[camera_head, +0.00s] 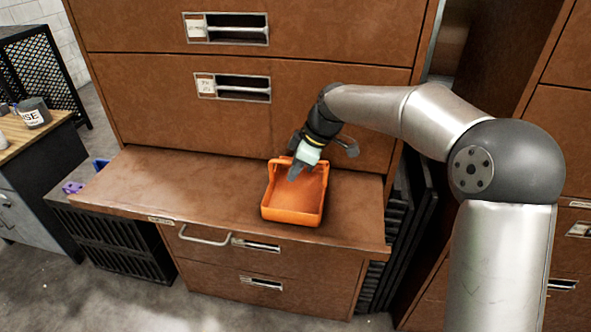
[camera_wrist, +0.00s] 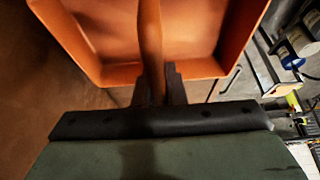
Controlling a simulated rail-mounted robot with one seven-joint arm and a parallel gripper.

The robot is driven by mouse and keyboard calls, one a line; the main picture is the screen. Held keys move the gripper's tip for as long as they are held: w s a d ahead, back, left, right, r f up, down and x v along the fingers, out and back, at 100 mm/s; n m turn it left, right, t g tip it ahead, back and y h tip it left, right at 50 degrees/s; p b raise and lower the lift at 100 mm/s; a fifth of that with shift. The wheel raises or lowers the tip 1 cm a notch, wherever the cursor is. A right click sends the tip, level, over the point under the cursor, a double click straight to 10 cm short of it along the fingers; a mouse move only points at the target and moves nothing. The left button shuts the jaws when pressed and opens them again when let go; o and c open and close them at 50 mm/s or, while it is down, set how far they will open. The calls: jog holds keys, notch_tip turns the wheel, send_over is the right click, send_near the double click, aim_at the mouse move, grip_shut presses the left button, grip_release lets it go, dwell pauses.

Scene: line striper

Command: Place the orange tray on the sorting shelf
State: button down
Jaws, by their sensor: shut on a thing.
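The orange tray (camera_head: 292,216) is an open, shallow box with a handle, upright over the brown ledge (camera_head: 140,185) of the wooden drawer cabinet. I cannot tell whether it rests on the ledge or hangs just above it. My gripper (camera_head: 296,170) reaches in from the right and is at the tray's back end. In the wrist view my gripper (camera_wrist: 160,85) is shut on the tray's handle (camera_wrist: 151,40), with the tray's inside (camera_wrist: 100,25) beyond it. No other surface is clearly marked as the sorting shelf.
Drawer fronts (camera_head: 150,95) rise behind the ledge. The ledge is bare left of the tray. Black crates (camera_head: 110,240) stand at the left below it, near a side table (camera_head: 35,140) with a can (camera_head: 34,113). Dark stacked panels (camera_head: 400,225) stand to the right.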

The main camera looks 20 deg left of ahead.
jog(key=shift+f, duration=0.4)
jog(key=shift+d+f, duration=0.1)
jog(key=shift+f, duration=0.05)
jog(key=c, duration=1.5)
grip_release()
jog(key=b+v, duration=0.1)
jog(key=v, duration=1.1)
jog(key=shift+b, duration=0.35)
jog(key=shift+s, duration=0.1)
jog(key=s+d+f+m+h, duration=0.1)
jog(key=s+d+f+m, duration=0.3)
jog(key=s+d, duration=0.5)
jog(key=s+d+f+m+t+h, duration=0.1)
jog(key=s+d+f+m+h, duration=0.1)
jog(key=s+d+f+m, duration=0.3)
jog(key=s+d+f+m+h, duration=0.1)
jog(key=s+d+f+m, duration=0.4)
jog(key=s+d+m, duration=0.5)
jog(key=s+d, duration=0.4)
jog(key=shift+d+h, duration=0.4)
